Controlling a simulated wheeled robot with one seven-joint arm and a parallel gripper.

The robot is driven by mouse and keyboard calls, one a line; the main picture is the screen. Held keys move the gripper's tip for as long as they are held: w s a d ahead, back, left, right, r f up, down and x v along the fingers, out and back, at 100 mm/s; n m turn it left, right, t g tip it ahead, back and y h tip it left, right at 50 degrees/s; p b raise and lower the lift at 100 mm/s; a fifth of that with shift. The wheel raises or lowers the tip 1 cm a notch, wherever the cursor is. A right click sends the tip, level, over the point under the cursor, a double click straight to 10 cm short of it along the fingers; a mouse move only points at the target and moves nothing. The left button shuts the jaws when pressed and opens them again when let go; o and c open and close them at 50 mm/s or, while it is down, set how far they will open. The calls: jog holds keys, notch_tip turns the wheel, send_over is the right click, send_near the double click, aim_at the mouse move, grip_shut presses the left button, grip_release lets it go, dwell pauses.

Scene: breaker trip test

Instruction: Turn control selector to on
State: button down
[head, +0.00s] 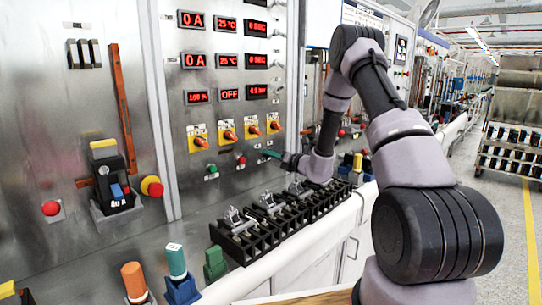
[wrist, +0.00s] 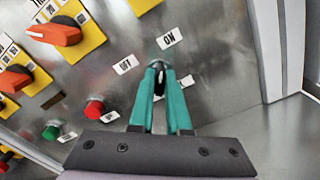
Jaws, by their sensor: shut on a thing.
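The control selector (wrist: 160,83) is a small dark knob on the steel panel, seen in the wrist view between my fingertips. My gripper (wrist: 159,70) has green fingers, shut on the selector from both sides. The fingers hide much of the knob, so I cannot tell its exact setting. In the head view my gripper (head: 270,154) reaches the panel below the orange rotary switches, and the selector is not distinguishable there.
Orange rotary switches (wrist: 54,33) on yellow plates are close by. A red button (wrist: 94,108) and a green button (wrist: 52,130) sit left of my fingers. Black terminal blocks (head: 238,240) line the bench below my arm. An open aisle lies at the right.

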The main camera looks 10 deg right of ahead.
jog(key=shift+m, duration=0.8)
jog(key=shift+f, duration=0.1)
jog(key=c, duration=0.9)
grip_release()
jog(key=v, duration=1)
jog(key=shift+s+d, duration=0.25)
jog(key=shift+s, duration=0.1)
